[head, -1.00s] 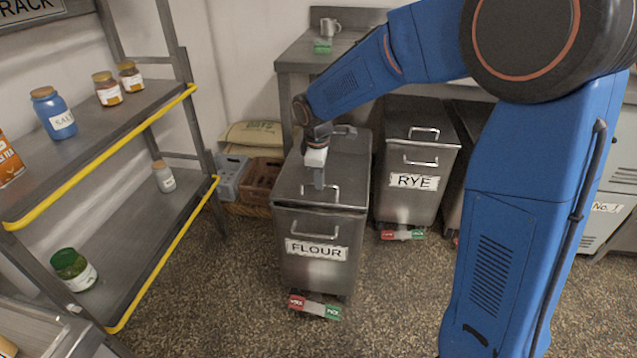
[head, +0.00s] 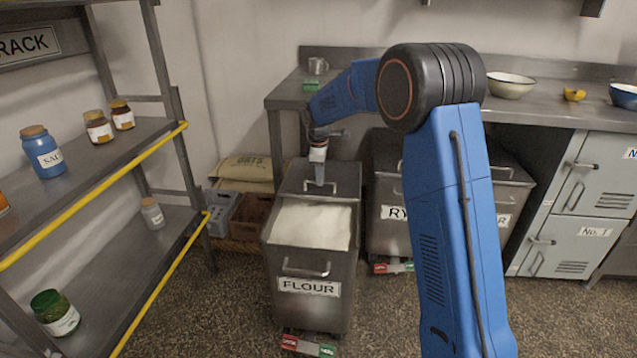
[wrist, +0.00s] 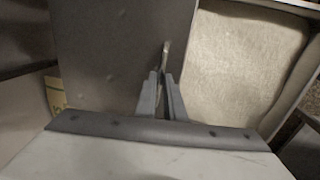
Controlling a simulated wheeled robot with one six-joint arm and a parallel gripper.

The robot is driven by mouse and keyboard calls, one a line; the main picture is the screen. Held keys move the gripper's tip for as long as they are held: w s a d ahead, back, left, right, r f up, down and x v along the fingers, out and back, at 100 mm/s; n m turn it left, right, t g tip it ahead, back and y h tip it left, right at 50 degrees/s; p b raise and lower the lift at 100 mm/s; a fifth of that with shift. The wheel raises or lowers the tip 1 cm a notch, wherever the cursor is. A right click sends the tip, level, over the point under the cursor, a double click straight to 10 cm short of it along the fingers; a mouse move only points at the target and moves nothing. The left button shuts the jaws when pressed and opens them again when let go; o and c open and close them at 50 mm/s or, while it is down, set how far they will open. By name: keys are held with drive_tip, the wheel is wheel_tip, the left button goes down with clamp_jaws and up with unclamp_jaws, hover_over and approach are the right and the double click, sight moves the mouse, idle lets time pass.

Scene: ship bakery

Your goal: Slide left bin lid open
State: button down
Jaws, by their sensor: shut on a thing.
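The left bin (head: 310,268), labelled FLOUR, stands on the floor in the head view. Its metal lid (head: 343,178) is slid back, and the front part of the bin is open. Pale flour (head: 312,225) shows in the opening, and also on the right of the wrist view (wrist: 240,85). My gripper (head: 319,184) is over the lid's front part, shut on the lid handle (wrist: 165,55). The handle shows between the fingers in the wrist view. Most of the handle is hidden by the gripper.
The RYE bin (head: 388,235) stands close on the right. A rack with yellow-edged shelves (head: 150,145) stands at the left. A steel counter (head: 290,92) is behind. Crates (head: 252,215) and an oats sack (head: 248,168) are behind left.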

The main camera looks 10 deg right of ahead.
drive_tip(key=shift+w, duration=0.2)
drive_tip(key=c, duration=1.8)
unclamp_jaws()
drive_tip(key=shift+c, duration=0.2)
drive_tip(key=shift+r, duration=0.15)
drive_tip(key=s+a+r, duration=0.1)
drive_tip(key=s+r, duration=0.2)
drive_tip(key=r, duration=1.3)
drive_tip(key=shift+s+r, duration=0.15)
drive_tip(key=shift+r, duration=0.25)
